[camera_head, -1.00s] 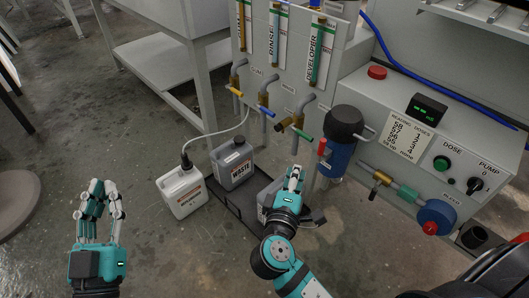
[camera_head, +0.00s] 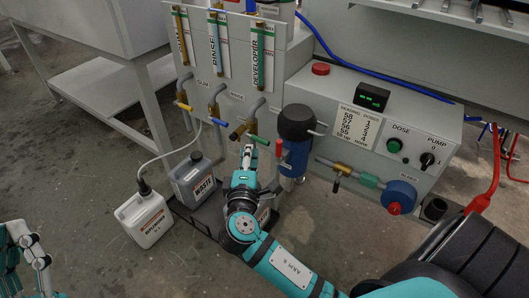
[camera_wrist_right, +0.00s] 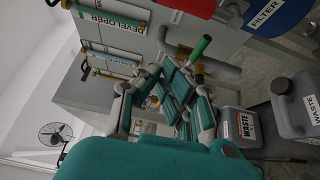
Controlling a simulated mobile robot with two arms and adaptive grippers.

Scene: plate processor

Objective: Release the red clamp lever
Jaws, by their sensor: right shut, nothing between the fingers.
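The red clamp lever (camera_head: 278,147) stands upright at the left side of the blue filter canister (camera_head: 297,160), below its dark cap. A red part at the top edge of the right wrist view (camera_wrist_right: 192,7), left of the blue filter, looks like the same lever. My right gripper (camera_head: 248,150) is shut and empty, with its fingertips left of the red lever and just under the green valve handle. Its closed fingers also show in the right wrist view (camera_wrist_right: 170,92). My left gripper (camera_head: 25,245) is cut off by the left edge; its opening is unclear.
The green valve handle (camera_head: 258,139) is close to my right fingertips. The waste bottle (camera_head: 197,182) and a white bottle (camera_head: 147,218) stand on the left. Floor is clear in front.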

